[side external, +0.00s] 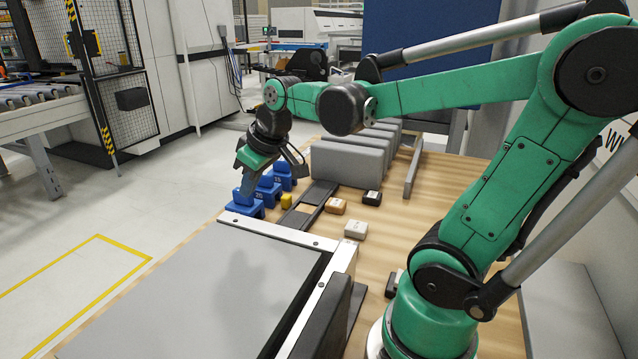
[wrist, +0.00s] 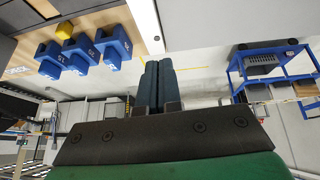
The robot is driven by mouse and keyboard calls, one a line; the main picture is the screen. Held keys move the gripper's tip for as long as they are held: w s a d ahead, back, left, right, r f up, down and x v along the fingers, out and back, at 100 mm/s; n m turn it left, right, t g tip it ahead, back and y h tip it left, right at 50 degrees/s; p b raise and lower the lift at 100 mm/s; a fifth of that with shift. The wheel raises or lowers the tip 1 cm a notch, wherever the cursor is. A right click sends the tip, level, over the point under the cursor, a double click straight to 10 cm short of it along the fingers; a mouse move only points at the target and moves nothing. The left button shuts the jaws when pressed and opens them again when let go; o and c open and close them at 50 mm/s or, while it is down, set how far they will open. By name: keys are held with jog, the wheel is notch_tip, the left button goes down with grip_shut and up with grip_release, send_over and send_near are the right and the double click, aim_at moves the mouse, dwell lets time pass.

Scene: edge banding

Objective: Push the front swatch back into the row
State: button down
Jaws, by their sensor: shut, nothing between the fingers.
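Three blue numbered blocks stand in a slanting row along the table's left edge: the front block (side external: 240,207), the middle block (side external: 267,189) and the rear block (side external: 287,171). They also show at the upper left of the wrist view (wrist: 76,54). Several thick grey panels (side external: 348,163) stand in a row farther back. I cannot tell for sure which of these is the front swatch. My gripper (side external: 246,189) points down beside the front blue blocks, partly covering them. Its dark fingers (wrist: 152,72) are together and empty, seen against the floor in the wrist view.
A small yellow block (side external: 286,201) is beside the blue blocks. Small black (side external: 372,198), tan (side external: 336,206) and white (side external: 355,229) blocks lie on the wooden table (side external: 410,225). A large grey-topped unit (side external: 200,290) fills the foreground. Open floor lies left of the table.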

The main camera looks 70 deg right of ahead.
jog(key=w+d+f+g, duration=0.1)
jog(key=d, duration=1.3)
send_over(319, 202)
notch_tip(319, 202, down, 4)
jog(key=shift+g+y, duration=0.4)
jog(key=x, duration=1)
jog(key=shift+s, duration=0.1)
jog(key=s, duration=0.2)
jog(key=shift+s+r, duration=0.1)
jog(key=shift+s, duration=0.95)
jog(key=s, duration=0.7)
jog(key=shift+s, duration=0.35)
